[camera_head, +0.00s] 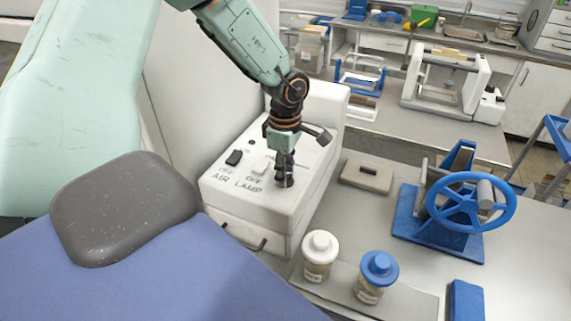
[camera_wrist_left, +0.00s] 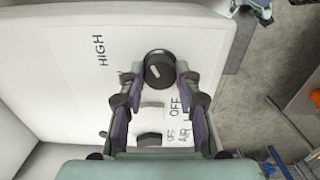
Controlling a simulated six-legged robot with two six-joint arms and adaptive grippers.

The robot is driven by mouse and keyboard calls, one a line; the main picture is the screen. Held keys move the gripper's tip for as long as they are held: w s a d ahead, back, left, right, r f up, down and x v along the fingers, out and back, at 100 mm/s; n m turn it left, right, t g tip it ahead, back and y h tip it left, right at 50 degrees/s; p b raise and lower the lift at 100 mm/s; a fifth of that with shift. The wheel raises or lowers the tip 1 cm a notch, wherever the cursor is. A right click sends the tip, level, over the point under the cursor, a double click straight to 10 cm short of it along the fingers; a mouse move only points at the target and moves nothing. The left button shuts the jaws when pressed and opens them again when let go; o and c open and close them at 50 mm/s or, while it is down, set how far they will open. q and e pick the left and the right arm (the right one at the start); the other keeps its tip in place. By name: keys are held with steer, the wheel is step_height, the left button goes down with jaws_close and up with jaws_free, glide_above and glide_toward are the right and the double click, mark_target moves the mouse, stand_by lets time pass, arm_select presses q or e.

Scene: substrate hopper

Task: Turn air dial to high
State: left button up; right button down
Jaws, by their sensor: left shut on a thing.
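The white control box (camera_head: 235,196) has AIR and LAMP lettering and two rocker switches, a black one (camera_head: 234,157) and a white one (camera_head: 261,164). The round black air dial (camera_wrist_left: 159,69) with a short slanted white mark shows in the left wrist view; the head view hardly shows it behind the fingers. My left gripper (camera_head: 284,178) reaches down onto the box top. In the left wrist view its fingers (camera_wrist_left: 160,78) are shut on the dial, one on each side. The HIGH label (camera_wrist_left: 101,50) stands left of the dial, an OFF label (camera_wrist_left: 174,104) below right. My right gripper is not in view.
A white-capped bottle (camera_head: 319,258) and a blue-capped bottle (camera_head: 377,277) stand in front of the box. A blue device with a handwheel (camera_head: 470,203) and a flat grey block (camera_head: 367,177) are to the right. A dark grey pad (camera_head: 120,205) lies at left.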

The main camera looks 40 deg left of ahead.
arm_select(q)
steer(key=o, duration=1.1)
steer(key=shift+a, duration=0.1)
steer(key=shift+o, duration=0.2)
steer(key=shift+r, duration=0.1)
steer(key=shift+w+r, duration=0.1)
steer(key=shift+r, duration=0.15)
step_height(320, 180, up, 11)
steer(key=shift+r, duration=0.2)
steer(key=shift+f, duration=0.1)
